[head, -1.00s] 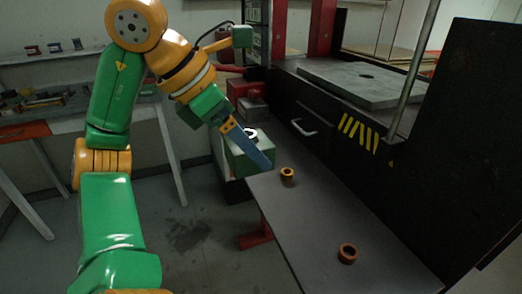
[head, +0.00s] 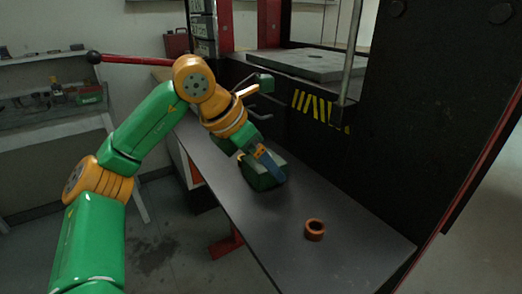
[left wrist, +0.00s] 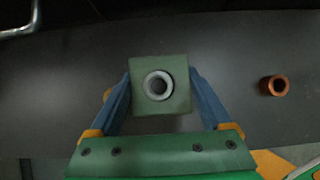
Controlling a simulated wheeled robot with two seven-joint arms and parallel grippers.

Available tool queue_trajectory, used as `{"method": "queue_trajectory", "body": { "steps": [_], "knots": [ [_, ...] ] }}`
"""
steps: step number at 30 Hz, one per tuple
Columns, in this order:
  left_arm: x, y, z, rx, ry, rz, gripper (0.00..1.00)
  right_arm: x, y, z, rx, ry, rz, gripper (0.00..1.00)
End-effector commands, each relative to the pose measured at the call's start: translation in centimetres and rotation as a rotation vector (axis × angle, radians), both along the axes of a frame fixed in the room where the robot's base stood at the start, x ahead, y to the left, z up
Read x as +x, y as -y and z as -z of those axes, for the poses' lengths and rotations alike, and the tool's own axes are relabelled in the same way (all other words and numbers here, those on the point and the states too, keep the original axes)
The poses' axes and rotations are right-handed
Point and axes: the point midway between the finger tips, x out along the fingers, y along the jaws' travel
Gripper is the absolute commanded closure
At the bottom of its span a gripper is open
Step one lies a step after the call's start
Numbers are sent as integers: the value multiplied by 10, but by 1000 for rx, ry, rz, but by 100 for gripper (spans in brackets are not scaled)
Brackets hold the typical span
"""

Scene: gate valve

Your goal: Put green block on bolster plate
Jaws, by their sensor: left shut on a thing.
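The green block (left wrist: 143,107) has a pale ring-shaped hole in its top. In the left wrist view it sits between the two blue fingers of my left gripper (left wrist: 160,78), which is shut on it. In the head view the green block (head: 262,183) is partly hidden by a blue finger of the left gripper (head: 274,168), over the dark bench top; I cannot tell whether it touches the bench. The bolster plate (head: 310,65) is a flat grey slab with a hole, on the press behind and to the right, with nothing on it. My right gripper is not in view.
The dark bench (head: 285,262) holds an orange ring (head: 314,230), right of the block. A metal post (head: 351,50) stands at the plate's front, and a handle juts out below the plate.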

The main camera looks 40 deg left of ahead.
Motion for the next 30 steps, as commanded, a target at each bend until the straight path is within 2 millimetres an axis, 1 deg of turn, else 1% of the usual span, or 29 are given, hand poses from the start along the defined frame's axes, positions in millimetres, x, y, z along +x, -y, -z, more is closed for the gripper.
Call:
{"method": "queue_trajectory", "body": {
  "steps": [5, 9, 10, 11, 12, 17, 20, 23, 27, 30],
  "knots": [
    [0, 0, -2, -3, 6, 0, 100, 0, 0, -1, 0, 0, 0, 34],
    [0, 0, 1, -3, 6, 0, 100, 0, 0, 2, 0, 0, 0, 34],
    [0, 0, 1, -1, 2, 0, 10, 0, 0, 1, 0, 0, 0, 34],
    [0, 0, 1, -1, 2, 0, 1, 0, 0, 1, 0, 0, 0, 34],
    [0, 0, 1, -1, 2, 0, 0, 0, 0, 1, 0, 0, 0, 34],
    [0, 0, 1, -1, 2, -1, 0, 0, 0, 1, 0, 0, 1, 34],
    [-2, -1, -5, -1, 3, -1, 0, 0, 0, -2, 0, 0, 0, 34],
    [-12, -5, -25, -2, 7, -1, 0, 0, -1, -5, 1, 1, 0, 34],
    [-33, -14, -61, -3, 6, -1, 0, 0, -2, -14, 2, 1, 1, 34],
    [-45, -19, -82, -3, 6, 0, 0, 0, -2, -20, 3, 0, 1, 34]
  ]
}}
